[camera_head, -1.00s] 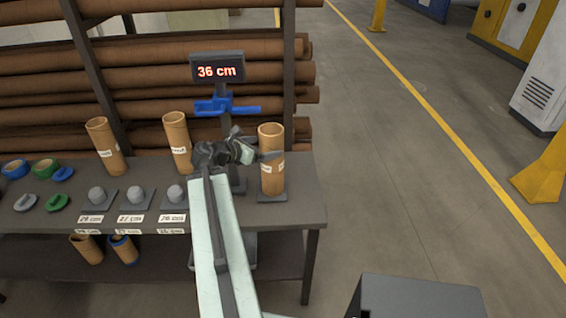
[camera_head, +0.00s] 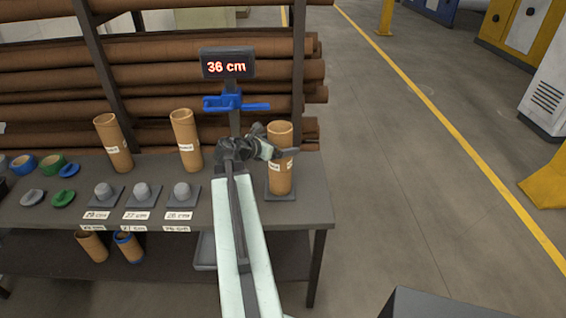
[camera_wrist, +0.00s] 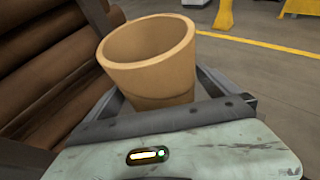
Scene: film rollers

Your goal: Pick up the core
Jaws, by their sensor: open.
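A tan cardboard core (camera_head: 280,176) with a white label stands upright on a dark square base at the right end of the bench, beside the measuring post. My gripper (camera_head: 281,153) is at the core's upper part, reaching it from the left. In the wrist view the core (camera_wrist: 150,62) shows its open hollow top, between the two fingers of my gripper (camera_wrist: 165,90). The fingers are open, one on each side of it. Whether either finger touches the core cannot be told. The core's lower part is hidden in the wrist view.
A display (camera_head: 228,64) reading 36 cm stands above a blue clamp (camera_head: 225,102). Two other cores (camera_head: 186,140) stand left on the bench (camera_head: 310,205). Several labelled bases with grey knobs sit in front. Long brown rolls are stacked behind. The floor to the right is open.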

